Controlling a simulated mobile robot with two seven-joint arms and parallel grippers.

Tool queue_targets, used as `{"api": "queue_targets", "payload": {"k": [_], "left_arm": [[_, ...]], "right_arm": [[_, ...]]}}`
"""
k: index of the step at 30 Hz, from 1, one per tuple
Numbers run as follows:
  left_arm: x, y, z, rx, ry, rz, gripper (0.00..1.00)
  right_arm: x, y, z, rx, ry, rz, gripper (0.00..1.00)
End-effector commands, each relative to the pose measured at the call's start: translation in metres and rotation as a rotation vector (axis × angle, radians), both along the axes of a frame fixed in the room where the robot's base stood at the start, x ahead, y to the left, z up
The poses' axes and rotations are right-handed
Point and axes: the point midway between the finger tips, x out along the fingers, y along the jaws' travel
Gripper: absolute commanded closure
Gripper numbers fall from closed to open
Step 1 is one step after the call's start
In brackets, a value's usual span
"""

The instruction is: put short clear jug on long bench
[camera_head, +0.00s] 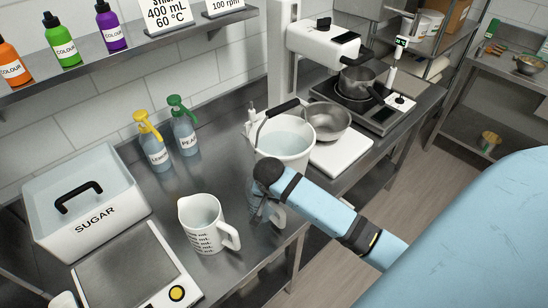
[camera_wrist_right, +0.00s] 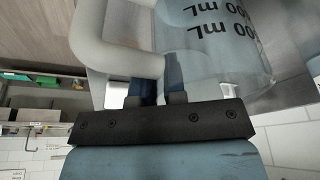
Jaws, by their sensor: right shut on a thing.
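A clear, bluish jug (camera_head: 277,215) is mostly hidden behind my right gripper (camera_head: 262,207) in the head view, near the front edge of the steel bench (camera_head: 165,188). In the right wrist view the jug (camera_wrist_right: 205,30) fills the top, with dark mL markings and a pale handle (camera_wrist_right: 110,48) on the left. My right gripper (camera_wrist_right: 160,88) is shut on this jug at its handle side. I cannot tell whether its base touches the bench. My left gripper is out of view.
A larger white-handled measuring jug (camera_head: 203,232) stands just left. A bucket of liquid (camera_head: 285,150), steel bowl (camera_head: 328,120) and hotplate (camera_head: 365,95) stand beyond.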

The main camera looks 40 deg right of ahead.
Motion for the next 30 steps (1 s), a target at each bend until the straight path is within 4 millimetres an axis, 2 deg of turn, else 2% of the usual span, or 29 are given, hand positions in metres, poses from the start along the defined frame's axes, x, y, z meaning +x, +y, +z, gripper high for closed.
{"api": "queue_targets", "payload": {"k": [8, 9, 12, 23, 26, 30], "left_arm": [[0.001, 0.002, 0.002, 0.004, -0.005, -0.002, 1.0], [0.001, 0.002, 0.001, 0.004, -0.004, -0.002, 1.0], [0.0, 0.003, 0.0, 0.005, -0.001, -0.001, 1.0], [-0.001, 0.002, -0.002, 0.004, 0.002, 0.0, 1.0], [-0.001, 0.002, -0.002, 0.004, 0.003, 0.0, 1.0], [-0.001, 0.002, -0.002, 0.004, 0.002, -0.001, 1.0]], "right_arm": [[-0.001, 0.0, -0.005, 0.0, 0.004, 0.0, 1.0], [-0.001, 0.0, -0.005, -0.001, 0.003, 0.0, 0.84], [-0.001, 0.0, -0.005, -0.001, 0.003, 0.0, 0.62], [0.0, 0.0, 0.001, -0.001, 0.002, 0.0, 0.62], [-0.002, 0.004, 0.013, 0.0, 0.0, 0.001, 0.62], [-0.008, 0.011, 0.041, 0.002, -0.001, 0.001, 0.62]]}}
